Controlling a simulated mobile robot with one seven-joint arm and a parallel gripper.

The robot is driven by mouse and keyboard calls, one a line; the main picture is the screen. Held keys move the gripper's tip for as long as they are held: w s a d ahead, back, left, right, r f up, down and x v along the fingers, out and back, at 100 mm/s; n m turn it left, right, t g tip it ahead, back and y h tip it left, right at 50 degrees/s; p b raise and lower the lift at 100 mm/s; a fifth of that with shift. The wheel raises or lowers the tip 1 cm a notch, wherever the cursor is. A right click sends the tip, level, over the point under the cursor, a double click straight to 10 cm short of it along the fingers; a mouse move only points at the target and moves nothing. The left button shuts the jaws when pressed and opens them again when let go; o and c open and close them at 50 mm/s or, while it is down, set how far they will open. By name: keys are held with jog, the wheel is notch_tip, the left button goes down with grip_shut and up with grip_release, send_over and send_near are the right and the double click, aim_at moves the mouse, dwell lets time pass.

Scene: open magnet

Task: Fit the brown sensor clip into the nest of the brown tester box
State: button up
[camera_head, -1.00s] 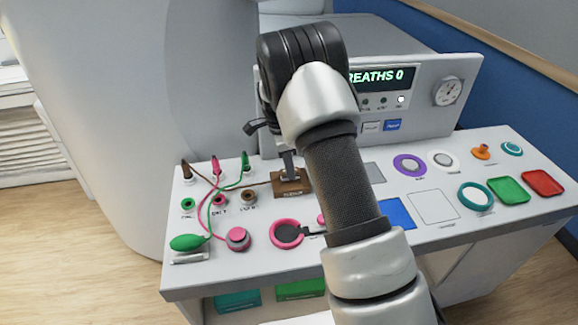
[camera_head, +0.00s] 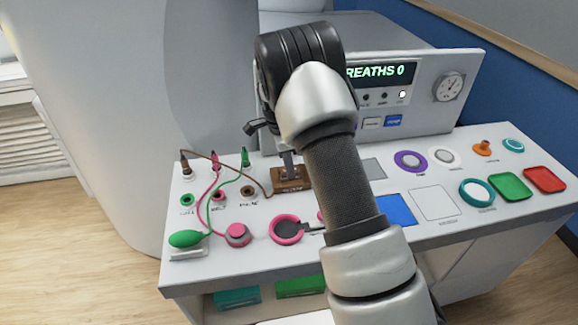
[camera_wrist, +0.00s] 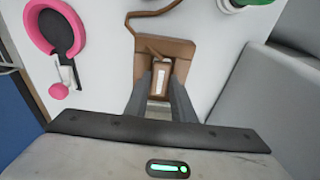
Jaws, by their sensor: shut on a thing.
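The brown tester box (camera_head: 290,186) sits on the white console top, left of my forearm, with its front showing below my gripper. In the wrist view the brown box (camera_wrist: 181,47) lies directly under my fingers. My gripper (camera_head: 289,163) points down at the box; in the wrist view its fingers (camera_wrist: 160,90) are shut on the brown sensor clip (camera_wrist: 160,68), which has a pale face. The clip is at the middle of the box; I cannot tell whether it is seated in the nest. A brown cable (camera_head: 230,163) runs from a brown plug at the left to the box area.
Pink and green cables and plugs, a green bulb (camera_head: 187,239) and a pink ring (camera_head: 287,229) lie around the box. The console's upright panel (camera_head: 436,113) stands behind, its display reading BREATHS 0. Coloured pads and rings fill the right side.

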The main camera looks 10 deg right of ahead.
aim_at(281, 171)
jog(key=o, duration=1.1)
jog(key=shift+o, duration=0.2)
notch_tip(281, 171, up, 17)
jog(key=a, duration=0.3)
jog(key=s+d+r+n+t+y+p, duration=0.1)
jog(key=s+d+r+n+p, duration=0.15)
jog(key=s+r, duration=0.5)
jog(key=s+r+n+t+p, duration=0.1)
jog(key=s+r+n+t, duration=0.1)
jog(key=s+r+n, duration=0.55)
jog(key=s+r+n+t+p, duration=0.1)
jog(key=s+n, duration=0.7)
jog(key=s, duration=1.1)
jog(key=shift+d+r+t+y+p, duration=0.35)
jog(key=shift+d+t+y+p, duration=0.05)
jog(key=shift+t+p, duration=0.4)
